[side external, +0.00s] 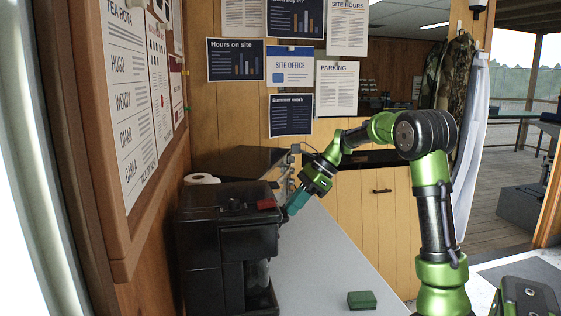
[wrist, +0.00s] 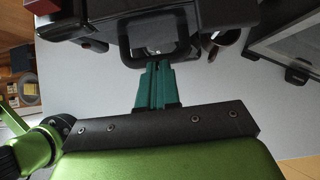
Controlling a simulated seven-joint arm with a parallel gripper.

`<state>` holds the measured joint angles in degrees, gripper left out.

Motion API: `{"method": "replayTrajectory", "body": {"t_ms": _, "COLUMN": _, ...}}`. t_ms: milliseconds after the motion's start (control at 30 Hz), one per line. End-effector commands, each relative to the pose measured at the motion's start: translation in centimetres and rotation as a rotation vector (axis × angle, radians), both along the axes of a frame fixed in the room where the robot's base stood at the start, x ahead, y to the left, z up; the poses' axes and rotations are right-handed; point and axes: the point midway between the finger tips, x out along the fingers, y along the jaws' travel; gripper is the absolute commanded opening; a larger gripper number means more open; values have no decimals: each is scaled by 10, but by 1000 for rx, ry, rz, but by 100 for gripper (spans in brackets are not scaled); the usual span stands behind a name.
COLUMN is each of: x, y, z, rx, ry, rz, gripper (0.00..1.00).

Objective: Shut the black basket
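The black coffee machine (side external: 205,235) stands on the counter against the left wall in the side view. In the wrist view its black basket (wrist: 160,22) is at the top middle, with a dark loop handle (wrist: 124,50) facing me. My gripper (side external: 289,210) is at the machine's right side, near its upper part. In the wrist view my teal fingers (wrist: 158,66) are together, with their tips at the handle's lower edge. I cannot tell if they touch it. How far the basket stands out is hard to tell.
A glass carafe (side external: 257,273) sits low in the machine. A red piece (side external: 268,204) is on its top. A green block (side external: 362,300) lies on the grey counter (side external: 325,265). A paper roll (side external: 202,178) stands behind the machine. The counter to the right is mostly clear.

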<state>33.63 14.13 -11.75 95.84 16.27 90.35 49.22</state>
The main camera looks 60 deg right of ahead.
Motion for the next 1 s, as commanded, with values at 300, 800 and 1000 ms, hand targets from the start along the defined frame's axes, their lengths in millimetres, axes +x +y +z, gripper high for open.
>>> {"method": "replayTrajectory", "body": {"t_ms": 300, "x": -29, "y": -31, "z": 10, "rx": 2, "ry": -1, "rz": -6, "gripper": 0}}
{"method": "replayTrajectory", "body": {"t_ms": 800, "x": -68, "y": -72, "z": 82, "rx": -2, "ry": -1, "rz": -3, "gripper": 0}}
{"method": "replayTrajectory", "body": {"t_ms": 1000, "x": -74, "y": -85, "z": 71, "rx": -103, "ry": -13, "rz": 63, "gripper": 0}}
